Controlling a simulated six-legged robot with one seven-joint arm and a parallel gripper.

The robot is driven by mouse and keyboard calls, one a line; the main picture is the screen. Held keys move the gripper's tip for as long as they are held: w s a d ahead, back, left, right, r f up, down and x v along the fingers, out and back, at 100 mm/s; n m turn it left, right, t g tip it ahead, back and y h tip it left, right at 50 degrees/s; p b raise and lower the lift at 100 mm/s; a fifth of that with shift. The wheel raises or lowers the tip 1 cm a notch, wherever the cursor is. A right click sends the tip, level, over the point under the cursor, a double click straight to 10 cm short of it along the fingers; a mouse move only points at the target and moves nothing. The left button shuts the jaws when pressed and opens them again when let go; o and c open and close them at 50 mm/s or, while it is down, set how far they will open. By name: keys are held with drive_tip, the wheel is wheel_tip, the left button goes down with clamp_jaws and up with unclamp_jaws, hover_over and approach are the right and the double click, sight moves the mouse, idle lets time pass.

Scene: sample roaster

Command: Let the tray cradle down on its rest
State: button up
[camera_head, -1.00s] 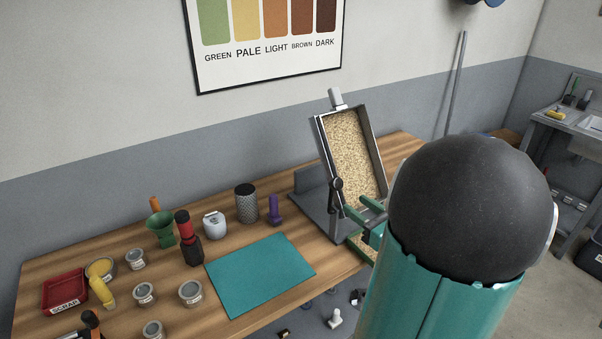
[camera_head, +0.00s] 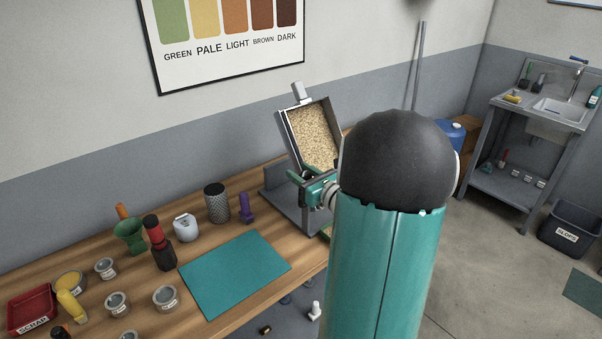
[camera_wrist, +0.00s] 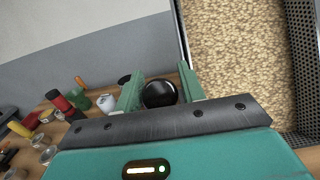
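The tray cradle (camera_head: 300,144), a metal-framed tray full of pale beans, stands steeply tilted above its grey base (camera_head: 282,207) at the bench's far end. In the wrist view the bean-filled tray (camera_wrist: 238,70) fills the upper right. A round black knob (camera_wrist: 160,94) on its near side sits between my gripper's two green fingers (camera_wrist: 161,88). They look close to or against the knob's sides; I cannot tell whether they grip it. In the head view my gripper (camera_head: 307,183) is at the cradle's lower left side, and my arm hides the lower right part.
A teal mat (camera_head: 235,272) lies on the wooden bench. A purple-handled tool (camera_head: 246,208), a dark mesh cup (camera_head: 217,203), a white jar (camera_head: 185,228), a green funnel (camera_head: 129,236), several tins and a red scrap tray (camera_head: 32,309) stand left of the cradle.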

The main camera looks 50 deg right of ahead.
drive_tip(key=shift+w, duration=0.2)
clamp_jaws()
